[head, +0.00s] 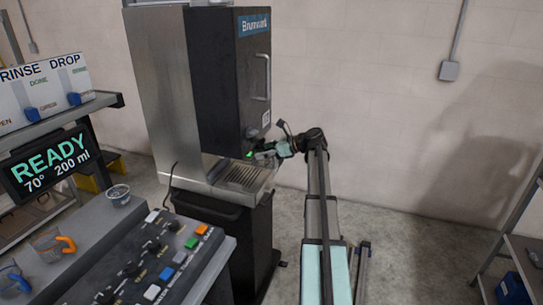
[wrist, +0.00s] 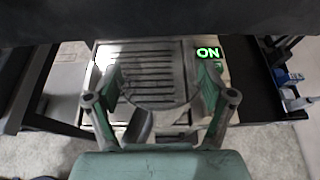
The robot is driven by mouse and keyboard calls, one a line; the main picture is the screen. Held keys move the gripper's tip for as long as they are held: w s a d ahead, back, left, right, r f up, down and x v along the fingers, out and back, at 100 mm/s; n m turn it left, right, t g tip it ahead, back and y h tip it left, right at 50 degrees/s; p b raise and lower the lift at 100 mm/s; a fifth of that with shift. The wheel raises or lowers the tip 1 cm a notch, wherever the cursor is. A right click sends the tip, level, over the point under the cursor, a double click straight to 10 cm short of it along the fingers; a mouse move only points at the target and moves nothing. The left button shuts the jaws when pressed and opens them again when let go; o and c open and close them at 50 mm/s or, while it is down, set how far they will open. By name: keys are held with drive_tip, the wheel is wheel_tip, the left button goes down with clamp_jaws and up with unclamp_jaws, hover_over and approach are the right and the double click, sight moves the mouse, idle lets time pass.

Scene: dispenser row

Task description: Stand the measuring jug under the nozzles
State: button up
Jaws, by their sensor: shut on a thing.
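My gripper (wrist: 162,82) is shut on what looks like the clear measuring jug (wrist: 152,100). Its round outline shows between the fingers, with a grey handle-like part towards my palm. Below it in the wrist view is the slotted drip tray (wrist: 150,50); I cannot tell whether the jug touches it. In the head view my gripper (head: 266,153) is at the front of the dispenser (head: 232,85), above the drip tray (head: 243,177). The jug is too small to make out there. The nozzles are hidden under the dispenser's dark front.
A green ON sign (wrist: 208,54) glows beside the tray. The dispenser's dark underside (wrist: 150,18) overhangs closely. Open floor (head: 410,245) lies right.

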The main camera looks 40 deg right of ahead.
drive_tip(key=w, duration=0.1)
drive_tip(key=w+a+b, duration=0.2)
drive_tip(key=w, duration=0.1)
drive_tip(key=shift+a+f, duration=0.2)
drive_tip(key=shift+a, duration=0.05)
drive_tip(key=shift+f, duration=0.9)
drive_tip(key=shift+f+p, duration=0.35)
drive_tip(key=shift+f, duration=0.2)
drive_tip(key=o, duration=1.1)
